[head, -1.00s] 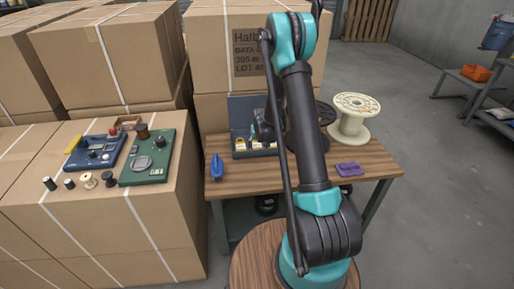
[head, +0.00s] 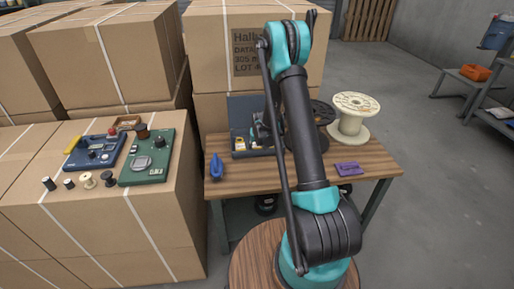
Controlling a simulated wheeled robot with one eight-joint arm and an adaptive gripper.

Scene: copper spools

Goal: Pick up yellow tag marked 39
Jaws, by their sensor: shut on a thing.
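A dark blue open case (head: 240,106) stands on the wooden table, its lid upright at the back. A small yellow and white piece (head: 240,143) shows in its left part; its number is too small to read. My gripper (head: 262,134) is over the case's right part, mostly dark and partly hidden by my arm. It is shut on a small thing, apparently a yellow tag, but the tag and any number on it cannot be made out.
A blue object (head: 217,168) stands at the table's left front. A purple item (head: 349,169) lies at the right, with a cream spool (head: 353,117) and a black spool (head: 324,113) behind. Cardboard boxes (head: 215,54) rise close behind the table.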

